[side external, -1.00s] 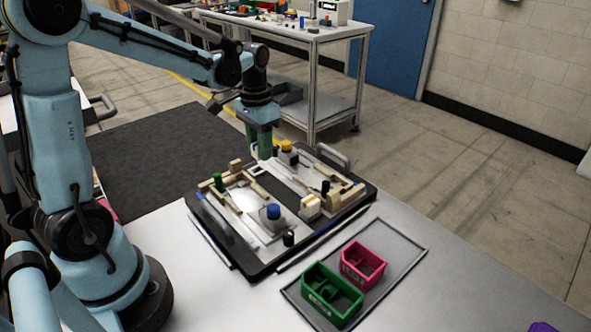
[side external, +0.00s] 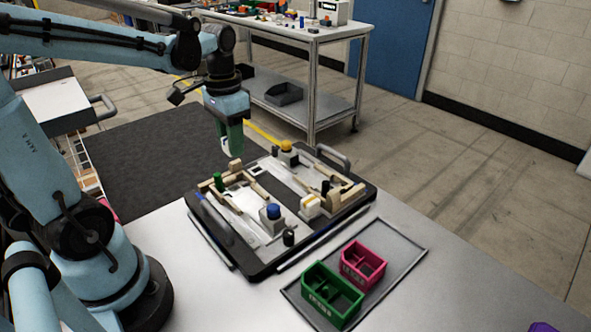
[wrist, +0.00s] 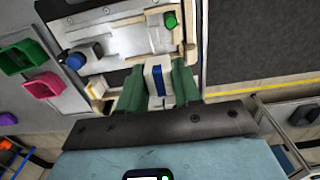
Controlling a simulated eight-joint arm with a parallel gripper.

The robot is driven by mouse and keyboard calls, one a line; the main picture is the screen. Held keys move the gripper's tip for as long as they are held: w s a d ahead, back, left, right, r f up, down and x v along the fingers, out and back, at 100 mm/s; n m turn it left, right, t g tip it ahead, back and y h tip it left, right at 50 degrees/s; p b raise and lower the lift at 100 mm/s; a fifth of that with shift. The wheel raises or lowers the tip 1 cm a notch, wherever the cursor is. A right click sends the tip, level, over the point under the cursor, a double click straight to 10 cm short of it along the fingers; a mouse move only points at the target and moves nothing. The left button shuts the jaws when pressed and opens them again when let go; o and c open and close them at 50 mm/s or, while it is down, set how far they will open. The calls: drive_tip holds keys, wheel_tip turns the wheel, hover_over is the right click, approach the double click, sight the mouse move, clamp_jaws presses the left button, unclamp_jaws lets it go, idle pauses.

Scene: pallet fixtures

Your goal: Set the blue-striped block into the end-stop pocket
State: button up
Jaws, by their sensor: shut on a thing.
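My gripper (wrist: 158,82) has green fingers, shut on the white block with a blue stripe (wrist: 158,78) in the wrist view. In the side view my gripper (side external: 232,148) hangs above the far left corner of the dark pallet (side external: 262,270), apart from it. The block is hard to make out between the fingers there. Wooden rails and stops (side external: 345,194) form corners on the pallet's plates. I cannot tell for sure which of these corners is the end-stop pocket.
A blue-topped knob (side external: 273,211), a yellow-topped knob (side external: 286,146) and a green peg (side external: 218,181) stand up from the pallet. A handle (side external: 333,156) rises at its far edge. Green (side external: 332,292) and pink (side external: 363,264) bins sit on a tray at front right.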

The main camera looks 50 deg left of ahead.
drive_tip(key=shift+s+a+f, duration=0.3)
drive_tip(key=shift+a, duration=0.05)
drive_tip(key=shift+f, duration=3.55)
drive_tip(key=shift+f, duration=0.4)
drive_tip(key=o, duration=1.1)
drive_tip(key=shift+r, duration=6)
drive_tip(key=d+f+t, duration=0.3)
drive_tip(key=d+t, duration=0.4)
drive_tip(key=d, duration=0.4)
